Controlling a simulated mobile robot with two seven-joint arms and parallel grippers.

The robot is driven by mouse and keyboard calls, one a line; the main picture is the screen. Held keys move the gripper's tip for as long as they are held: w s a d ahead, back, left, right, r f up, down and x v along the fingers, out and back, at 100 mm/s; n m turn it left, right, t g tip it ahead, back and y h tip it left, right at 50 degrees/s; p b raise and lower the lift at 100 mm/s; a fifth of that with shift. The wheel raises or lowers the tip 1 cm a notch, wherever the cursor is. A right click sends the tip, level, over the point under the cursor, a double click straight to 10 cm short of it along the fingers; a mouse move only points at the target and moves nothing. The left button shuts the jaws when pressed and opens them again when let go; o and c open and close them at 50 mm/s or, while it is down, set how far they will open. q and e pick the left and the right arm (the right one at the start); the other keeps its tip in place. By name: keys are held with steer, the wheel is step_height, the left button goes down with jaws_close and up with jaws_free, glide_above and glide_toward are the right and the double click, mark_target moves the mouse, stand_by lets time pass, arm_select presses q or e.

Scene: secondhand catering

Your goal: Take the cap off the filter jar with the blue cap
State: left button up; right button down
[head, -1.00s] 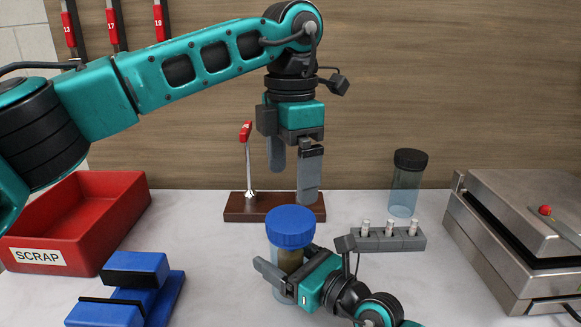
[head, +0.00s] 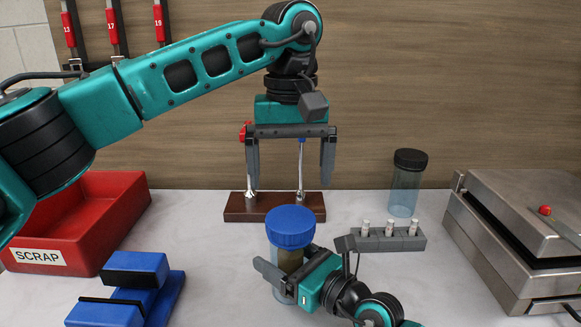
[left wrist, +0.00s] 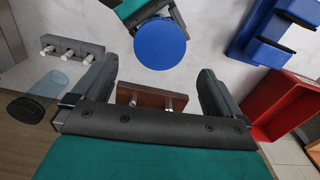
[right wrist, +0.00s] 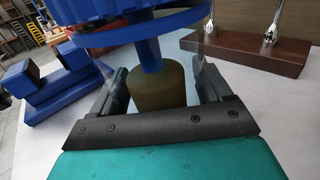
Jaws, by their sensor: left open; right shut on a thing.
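The filter jar (head: 290,263) stands upright on the table with its blue cap (head: 290,226) on top. The cap shows as a blue disc in the left wrist view (left wrist: 160,43). My right gripper (head: 277,282) is shut around the jar's clear body, below the cap. In the right wrist view (right wrist: 160,85) its fingers flank the jar, with a brown filter (right wrist: 158,88) inside. My left gripper (head: 290,178) is open and empty, pointing down above and behind the cap, fingers spread wide and apart from it.
A wooden stand with metal posts (head: 272,212) is behind the jar. A black-capped jar (head: 405,180) and grey rack (head: 390,240) are to the right, beside a metal press (head: 520,225). A red scrap bin (head: 75,250) and blue block holder (head: 125,300) are at left.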

mark_target(290, 218)
arm_select(q)
steer(key=m, duration=0.5)
steer(key=shift+f, duration=0.1)
steer(key=shift+m, duration=0.3)
steer(key=shift+f, duration=3.95)
steer(key=shift+c, duration=0.2)
